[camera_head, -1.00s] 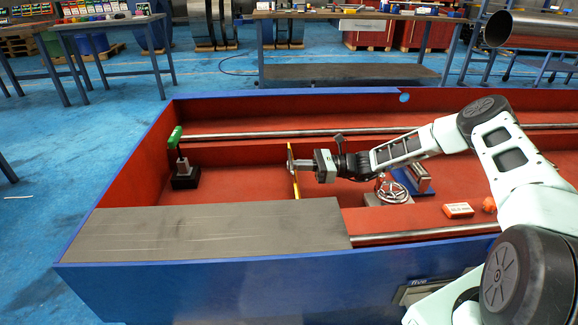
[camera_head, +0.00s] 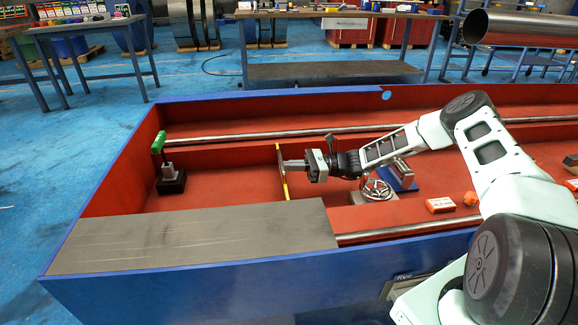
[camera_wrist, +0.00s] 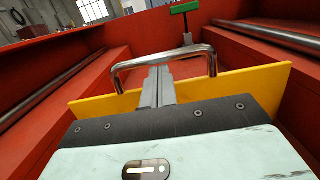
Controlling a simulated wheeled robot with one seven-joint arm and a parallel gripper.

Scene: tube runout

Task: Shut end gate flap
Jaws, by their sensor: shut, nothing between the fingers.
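The end gate flap is a yellow plate (camera_head: 283,176) standing across the red trough, seen nearly edge-on in the head view. In the wrist view the yellow plate (camera_wrist: 252,88) spans the trough, with a bent metal bar handle (camera_wrist: 128,66) above its top edge. My gripper (camera_head: 284,164) is at the flap's right side, fingers pointing left. In the wrist view my gripper (camera_wrist: 161,78) has its fingers together at the handle's crossbar, empty. Whether the fingers touch the bar or plate is unclear. The flap's lower edge is hidden in the wrist view.
A green-topped lever on a black base (camera_head: 171,180) stands left of the flap. A grey cover plate (camera_head: 190,235) lies on the near side. Steel rails (camera_head: 235,139) run along the trough.

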